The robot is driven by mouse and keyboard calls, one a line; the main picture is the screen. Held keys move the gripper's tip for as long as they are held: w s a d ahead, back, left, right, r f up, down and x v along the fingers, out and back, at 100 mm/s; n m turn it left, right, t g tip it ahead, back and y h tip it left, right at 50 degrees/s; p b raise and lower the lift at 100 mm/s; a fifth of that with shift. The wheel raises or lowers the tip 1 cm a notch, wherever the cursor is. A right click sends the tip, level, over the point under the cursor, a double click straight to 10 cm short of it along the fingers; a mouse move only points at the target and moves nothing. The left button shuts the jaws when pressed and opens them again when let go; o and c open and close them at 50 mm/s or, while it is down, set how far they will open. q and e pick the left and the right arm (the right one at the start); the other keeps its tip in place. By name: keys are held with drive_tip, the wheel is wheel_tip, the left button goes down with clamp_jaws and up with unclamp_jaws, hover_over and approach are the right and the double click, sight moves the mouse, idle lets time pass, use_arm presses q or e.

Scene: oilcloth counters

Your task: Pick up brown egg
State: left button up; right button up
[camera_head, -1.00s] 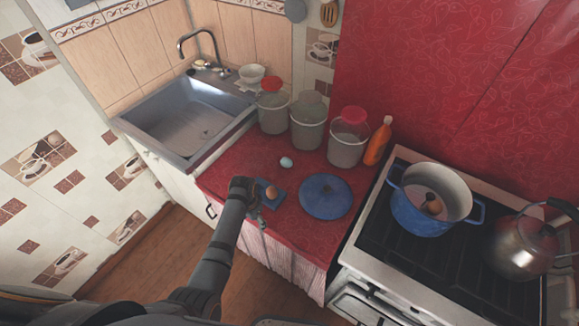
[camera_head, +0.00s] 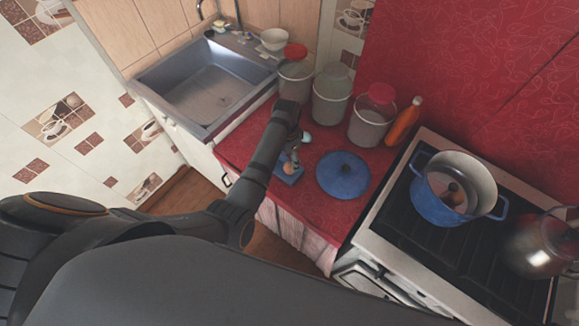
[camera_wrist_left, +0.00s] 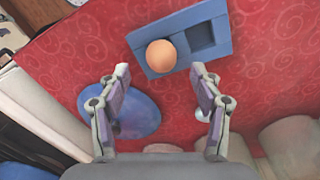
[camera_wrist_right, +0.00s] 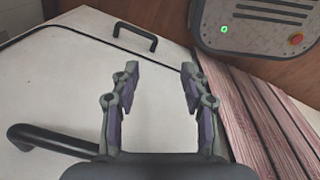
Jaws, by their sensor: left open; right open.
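A brown egg (camera_wrist_left: 161,55) sits in one recess of a blue holder (camera_wrist_left: 222,33) on the red counter; the holder's other recess is empty. The egg also shows in the head view (camera_head: 288,168), just below my left gripper (camera_head: 298,146). In the left wrist view, my left gripper (camera_wrist_left: 158,72) is open and empty, with the egg beyond its fingertips and between their lines. My right gripper (camera_wrist_right: 158,68) is open and empty in front of white cabinet doors.
A blue lid (camera_head: 343,175) lies right of the holder. A pale egg-like object (camera_head: 305,137) is close beside my left gripper. Several lidded canisters (camera_head: 331,100) and an orange bottle (camera_head: 403,122) stand behind. A kettle (camera_head: 540,245) is at the right.

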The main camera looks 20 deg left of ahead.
sight(289, 164)
use_arm(q)
wheel_tip(289, 164, down, 5)
drive_tip(key=shift+r, duration=0.2)
drive_tip(key=shift+s, duration=0.1)
drive_tip(key=c, duration=0.8)
drive_tip(key=shift+r+p, duration=0.15)
drive_tip(key=shift+p, duration=0.2)
